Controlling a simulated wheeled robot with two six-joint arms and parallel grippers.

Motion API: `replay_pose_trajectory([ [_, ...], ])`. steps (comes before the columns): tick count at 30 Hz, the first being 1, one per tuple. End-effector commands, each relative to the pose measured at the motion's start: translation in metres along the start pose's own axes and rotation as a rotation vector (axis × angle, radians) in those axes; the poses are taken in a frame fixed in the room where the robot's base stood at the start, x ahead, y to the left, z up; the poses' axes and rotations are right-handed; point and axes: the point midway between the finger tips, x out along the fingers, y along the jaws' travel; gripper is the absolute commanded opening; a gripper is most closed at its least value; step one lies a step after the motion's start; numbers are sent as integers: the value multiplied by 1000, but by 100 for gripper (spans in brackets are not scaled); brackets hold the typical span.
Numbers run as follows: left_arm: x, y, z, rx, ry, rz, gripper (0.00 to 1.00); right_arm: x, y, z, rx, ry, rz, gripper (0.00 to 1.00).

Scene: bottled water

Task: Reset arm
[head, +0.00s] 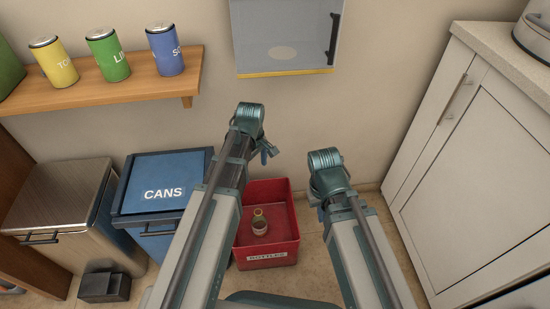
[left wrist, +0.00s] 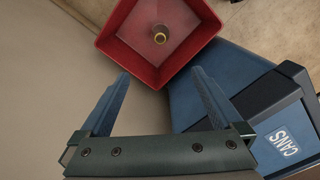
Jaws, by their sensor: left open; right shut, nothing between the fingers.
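My left gripper (head: 267,152) is raised in front of the wall, above the red bin, with its fingers partly hidden behind the wrist. In the left wrist view its two blue fingers stand wide apart (left wrist: 160,73), open and with nothing between them. My right gripper (head: 318,206) is to the right of the red bin, shut and empty, mostly hidden by its own wrist. A bottle (head: 259,223) stands inside the red bin labelled BOTTLES (head: 267,250). The bottle (left wrist: 160,36) and the bin (left wrist: 152,75) also show in the left wrist view, beyond the fingertips.
A blue CANS bin (head: 163,193) stands left of the red bin, beside a metal bin (head: 57,208). A wooden shelf (head: 110,94) holds yellow, green and blue cans. A grey wall box (head: 285,35) hangs above. A white cabinet (head: 470,160) stands at the right.

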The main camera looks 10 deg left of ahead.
Motion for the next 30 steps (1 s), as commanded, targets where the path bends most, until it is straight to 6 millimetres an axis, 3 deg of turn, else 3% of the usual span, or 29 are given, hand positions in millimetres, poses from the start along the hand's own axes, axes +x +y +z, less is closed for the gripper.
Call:
replay_pose_trajectory([
  [5,0,-2,5,29,1,-2,100,0,0,0,0,0,0,0],
  [8,0,-9,25,166,7,-11,100,0,0,0,0,0,0,0],
  [15,0,-44,98,802,27,-64,100,0,0,0,0,0,0,0],
  [25,-2,-85,157,1449,28,-129,100,0,0,0,0,0,0,0],
  [27,-27,-79,153,1436,28,-128,100,-25,2,1,0,0,0,0],
  [30,-46,-79,153,1433,27,-127,100,-44,4,3,1,0,-1,0],
])
